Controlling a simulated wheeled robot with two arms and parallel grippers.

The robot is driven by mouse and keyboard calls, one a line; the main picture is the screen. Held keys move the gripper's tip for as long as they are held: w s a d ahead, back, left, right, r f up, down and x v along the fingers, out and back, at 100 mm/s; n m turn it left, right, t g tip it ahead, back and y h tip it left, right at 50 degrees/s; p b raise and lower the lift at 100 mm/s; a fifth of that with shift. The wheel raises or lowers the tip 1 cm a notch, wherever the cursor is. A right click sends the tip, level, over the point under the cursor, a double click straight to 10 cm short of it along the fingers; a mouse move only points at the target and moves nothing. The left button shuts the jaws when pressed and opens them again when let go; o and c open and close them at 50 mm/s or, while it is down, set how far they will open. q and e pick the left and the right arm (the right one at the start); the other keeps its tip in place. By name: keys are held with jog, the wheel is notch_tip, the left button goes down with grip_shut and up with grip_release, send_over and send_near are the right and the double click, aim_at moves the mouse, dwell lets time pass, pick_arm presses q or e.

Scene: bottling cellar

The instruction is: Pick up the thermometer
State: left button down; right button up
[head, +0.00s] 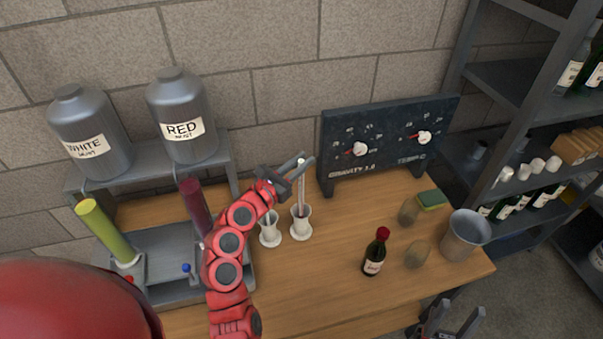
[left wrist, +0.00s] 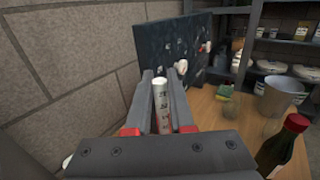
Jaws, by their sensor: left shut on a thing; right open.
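The thermometer (head: 301,190) is a slim pale rod, upright, its lower end within a white holder cup (head: 301,228). My left gripper (head: 303,162) is shut on its upper part. In the left wrist view the thermometer (left wrist: 160,100) stands between the two fingers, with dark marks and some red on its white face. Whether its lower end touches the cup's bottom I cannot tell. My right gripper (head: 449,322) is open and empty at the bottom edge of the head view, off the table's front right.
A second white cup (head: 270,234) stands just left. A dark dial board (head: 385,143) stands behind to the right. A red-capped bottle (head: 374,256), a metal bucket (head: 465,234) and a sponge (head: 431,199) are on the right. Steel tanks (head: 182,120) stand at left. The front middle is clear.

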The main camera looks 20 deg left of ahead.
pick_arm(q)
notch_tip(320, 180, up, 14)
jog(key=b, duration=0.1)
jog(key=c, duration=1.4)
grip_release()
jog(key=shift+c, duration=0.2)
grip_shut()
notch_tip(320, 180, up, 20)
jog(key=p, duration=1.5)
jog(key=shift+f+p, duration=0.2)
jog(key=shift+p, duration=0.15)
jog(key=shift+f, duration=0.1)
